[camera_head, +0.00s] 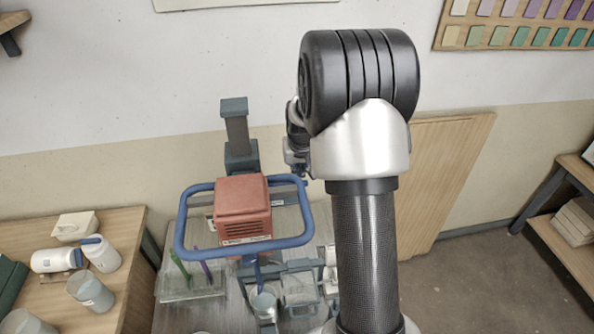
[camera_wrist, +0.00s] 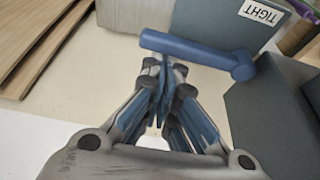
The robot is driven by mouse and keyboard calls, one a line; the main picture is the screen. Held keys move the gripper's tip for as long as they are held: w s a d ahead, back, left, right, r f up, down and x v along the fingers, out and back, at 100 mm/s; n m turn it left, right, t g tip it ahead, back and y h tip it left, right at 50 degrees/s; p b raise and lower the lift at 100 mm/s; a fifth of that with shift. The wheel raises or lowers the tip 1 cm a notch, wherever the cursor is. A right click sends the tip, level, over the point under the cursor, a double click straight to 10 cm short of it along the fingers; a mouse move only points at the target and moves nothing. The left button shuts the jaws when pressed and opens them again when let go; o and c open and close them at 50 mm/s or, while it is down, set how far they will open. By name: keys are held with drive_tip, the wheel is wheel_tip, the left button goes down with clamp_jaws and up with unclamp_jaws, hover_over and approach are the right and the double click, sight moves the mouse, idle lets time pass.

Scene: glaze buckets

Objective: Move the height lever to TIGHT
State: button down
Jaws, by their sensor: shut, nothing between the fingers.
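The height lever (camera_wrist: 195,52), a blue rod with a rounded hub at its right end, lies across the upper middle of the wrist view. A white label reading TIGHT (camera_wrist: 263,13) is on the grey-blue block (camera_wrist: 220,22) behind it. My gripper (camera_wrist: 166,68) is shut and empty, its fingertips just below the rod near its left half; I cannot tell whether they touch it. In the head view my gripper (camera_head: 297,163) is mostly hidden by my arm, beside the machine with a red-brown housing (camera_head: 243,200) and a blue loop handle (camera_head: 186,213).
A dark grey block (camera_wrist: 275,115) stands close on the right in the wrist view; wooden boards (camera_wrist: 40,40) are at the upper left. In the head view, a side table (camera_head: 125,225) with bottles is at the left, and a wooden panel (camera_head: 450,170) leans on the wall.

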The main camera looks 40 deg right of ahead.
drive_tip(key=shift+s+f, duration=0.1)
drive_tip(key=shift+s, duration=0.05)
drive_tip(key=shift+s+a+b, duration=0.3)
drive_tip(key=shift+s+b, duration=0.45)
drive_tip(key=shift+s, duration=0.1)
drive_tip(key=shift+s+a+b, duration=0.5)
drive_tip(key=shift+s, duration=0.3)
drive_tip(key=v, duration=1.2)
drive_tip(key=shift+s+a, duration=0.1)
